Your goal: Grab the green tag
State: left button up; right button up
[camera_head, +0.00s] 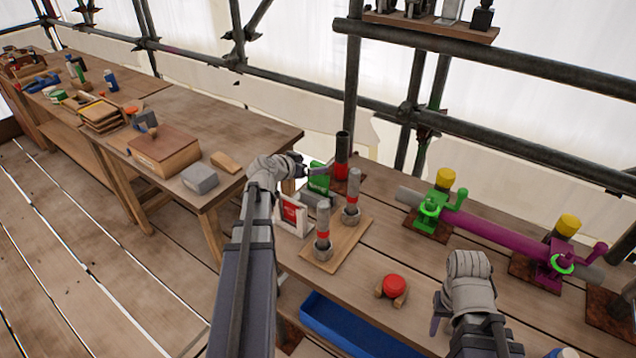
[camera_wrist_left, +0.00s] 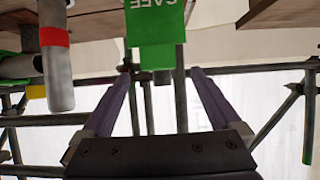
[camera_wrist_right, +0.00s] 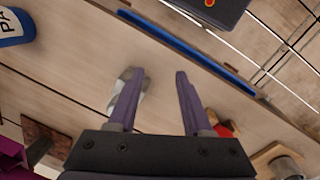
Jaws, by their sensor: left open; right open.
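The green tag (camera_head: 319,180) with white lettering is at the far-left end of the workbench, beside a red-and-black upright cylinder (camera_head: 341,160). In the left wrist view the green tag (camera_wrist_left: 155,22) reads "SAFE" and sits ahead, its lower end near the gap between my fingers. My left gripper (camera_head: 318,168) is open and close to the tag; contact cannot be told. Its fingers (camera_wrist_left: 161,76) are spread with nothing clearly held. My right gripper (camera_head: 462,322) is open over the front of the bench, far from the tag; its fingers (camera_wrist_right: 159,76) are apart.
A red tag in a white holder (camera_head: 293,213) stands close to my left arm. Two grey red-banded cylinders stand on a wooden board (camera_head: 337,245). A red knob (camera_head: 393,285) and a blue tray (camera_head: 345,326) are at the front.

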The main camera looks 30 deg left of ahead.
aim_at(315, 166)
pick_arm(q)
jog(key=b+x, duration=0.2)
jog(key=x, duration=0.2)
jog(key=shift+f, duration=0.3)
pick_arm(e)
notch_tip(315, 166, down, 2)
jog(key=shift+f, duration=0.25)
pick_arm(q)
jog(key=shift+w+d+f+b, duration=0.15)
jog(key=shift+w+b, duration=0.2)
jog(key=shift+w, duration=0.05)
pick_arm(e)
jog(key=shift+f, duration=0.15)
pick_arm(q)
grip_shut()
